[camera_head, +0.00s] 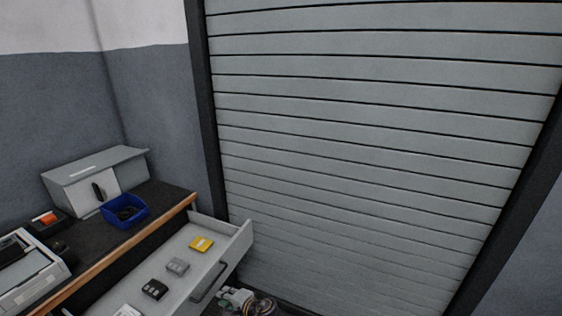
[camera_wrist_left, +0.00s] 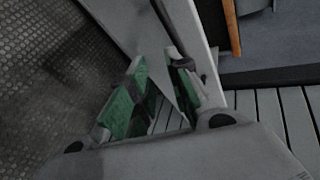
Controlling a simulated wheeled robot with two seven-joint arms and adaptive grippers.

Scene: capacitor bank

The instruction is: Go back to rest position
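My left gripper (camera_head: 236,298) shows at the bottom of the head view, just right of the dark handle (camera_head: 209,282) on the front of a pulled-out grey drawer (camera_head: 240,246). In the left wrist view, the green-padded fingers of this gripper (camera_wrist_left: 158,82) stand apart with a gap between them. I see nothing held in the gap. The grey drawer front appears close beyond the fingertips; whether they touch it I cannot tell. My right gripper is in neither view.
The drawer holds a yellow item (camera_head: 201,244), a grey item (camera_head: 177,266) and a black item (camera_head: 154,289). A blue bin (camera_head: 124,211) and a grey box (camera_head: 84,187) stand on the dark worktop. A large grey shutter (camera_head: 380,130) rises behind the drawer.

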